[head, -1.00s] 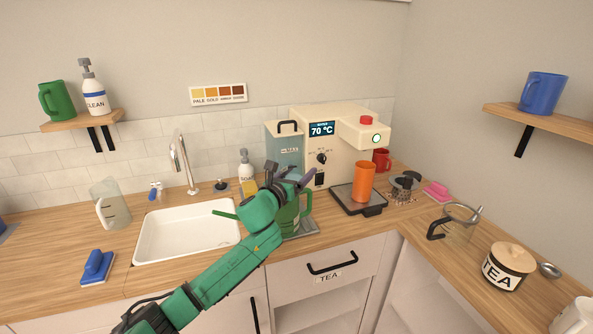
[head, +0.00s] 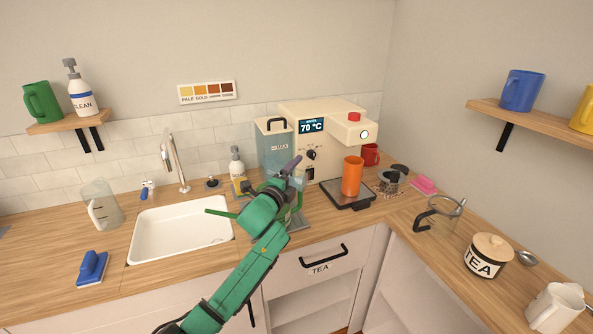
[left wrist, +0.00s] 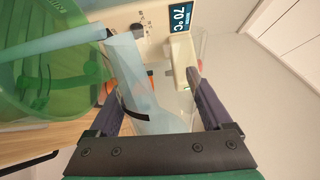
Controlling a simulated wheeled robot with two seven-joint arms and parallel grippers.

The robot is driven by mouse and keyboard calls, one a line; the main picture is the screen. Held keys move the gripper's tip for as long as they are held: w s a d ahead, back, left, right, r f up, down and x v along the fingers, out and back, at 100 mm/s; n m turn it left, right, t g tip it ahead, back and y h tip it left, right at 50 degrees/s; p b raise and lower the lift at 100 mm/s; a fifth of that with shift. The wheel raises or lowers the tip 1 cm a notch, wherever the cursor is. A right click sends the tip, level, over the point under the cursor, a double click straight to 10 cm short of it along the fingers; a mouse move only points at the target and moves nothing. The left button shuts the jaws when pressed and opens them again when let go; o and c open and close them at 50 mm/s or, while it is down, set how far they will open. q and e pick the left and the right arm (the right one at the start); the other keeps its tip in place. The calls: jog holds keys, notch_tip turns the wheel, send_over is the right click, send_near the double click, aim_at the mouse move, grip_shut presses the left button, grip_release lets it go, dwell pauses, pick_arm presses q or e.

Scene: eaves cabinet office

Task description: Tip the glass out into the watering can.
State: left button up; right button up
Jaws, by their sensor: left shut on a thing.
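The clear glass (left wrist: 150,80) is between the fingers of my left gripper (left wrist: 158,95) in the left wrist view, tilted, with pale blue liquid inside. A pale blue streak runs from its mouth to the left across the green watering can (left wrist: 40,65), and looks like liquid pouring out. In the head view, my left gripper (head: 290,167) is over the watering can, which stands beside the sink. My arm hides much of its body, and its thin spout (head: 221,212) points left. The glass is hard to make out in the head view. The right gripper is out of view.
The sink (head: 180,240) lies left of the watering can. A blue canister (head: 273,148) stands close behind my gripper. A measuring jug (head: 103,206) stands at the left.

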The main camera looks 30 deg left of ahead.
pick_arm(q)
jog(key=shift+s+a+r+n+p, duration=0.1)
jog(key=shift+a+r+n+p, duration=0.15)
jog(key=shift+r+n+p, duration=0.35)
jog(key=shift+a+r+n+p, duration=0.3)
jog(key=shift+n+p, duration=0.35)
jog(key=shift+n, duration=0.45)
jog(key=shift+s+a+r+n+p, duration=0.1)
jog(key=shift+a+r+n+p, duration=0.25)
jog(key=shift+n+p, duration=0.5)
jog(key=shift+f, duration=0.1)
